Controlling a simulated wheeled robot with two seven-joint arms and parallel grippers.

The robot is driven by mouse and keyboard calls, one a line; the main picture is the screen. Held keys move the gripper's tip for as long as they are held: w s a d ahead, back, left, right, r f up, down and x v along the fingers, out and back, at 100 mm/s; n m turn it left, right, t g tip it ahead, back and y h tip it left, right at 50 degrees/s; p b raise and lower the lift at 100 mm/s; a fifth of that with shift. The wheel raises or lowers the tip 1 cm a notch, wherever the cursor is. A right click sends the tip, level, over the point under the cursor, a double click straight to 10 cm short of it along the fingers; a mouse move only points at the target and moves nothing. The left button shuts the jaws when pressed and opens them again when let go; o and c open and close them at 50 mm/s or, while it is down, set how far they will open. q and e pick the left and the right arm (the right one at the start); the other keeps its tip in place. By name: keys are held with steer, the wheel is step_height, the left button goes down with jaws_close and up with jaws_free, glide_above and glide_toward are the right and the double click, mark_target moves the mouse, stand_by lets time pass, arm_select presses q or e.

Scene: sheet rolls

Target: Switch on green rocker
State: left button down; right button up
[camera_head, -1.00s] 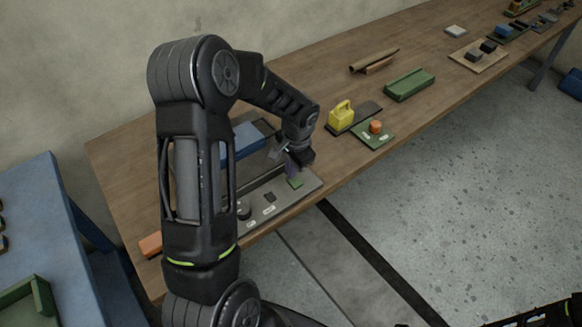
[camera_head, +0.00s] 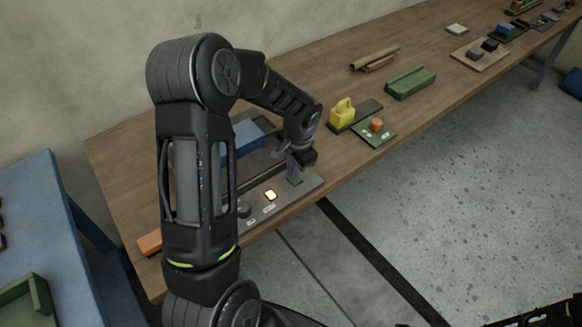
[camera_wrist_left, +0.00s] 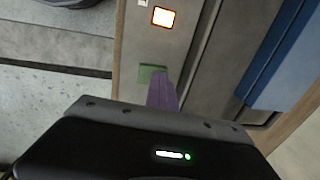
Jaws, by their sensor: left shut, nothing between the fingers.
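The green rocker (camera_head: 299,182) sits at the right end of a grey panel (camera_head: 285,203) on the wooden table. It also shows in the left wrist view (camera_wrist_left: 148,73), partly covered by my purple fingers. A square lamp (camera_head: 270,195) on the same panel glows orange-white, and shows lit in the left wrist view (camera_wrist_left: 163,17). My left gripper (camera_head: 293,174) is shut and empty, its fingertips (camera_wrist_left: 163,84) right at the rocker. I cannot tell whether they touch it.
A dark knob (camera_head: 244,209) stands on the panel left of the lamp. A blue block (camera_head: 246,138) lies behind it. A green base with an orange knob (camera_head: 377,124) and a yellow jug-shaped piece (camera_head: 342,112) stand to the right.

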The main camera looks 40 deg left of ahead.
arm_select(q)
steer(key=shift+d+r, duration=0.1)
steer(key=shift+d, duration=0.2)
steer(key=shift+r+p, duration=0.35)
steer(key=shift+r, duration=0.15)
steer(key=r, duration=0.1)
steer(key=r+p, duration=0.2)
steer(key=r, duration=0.1)
steer(key=shift+w+a, duration=0.1)
steer(key=shift+a, duration=0.2)
step_height(320, 180, up, 9)
steer(key=a+b, duration=0.1)
steer(key=b, duration=0.1)
steer(key=shift+a, duration=0.15)
steer(key=shift+w+f, duration=0.1)
steer(key=shift+w, duration=0.05)
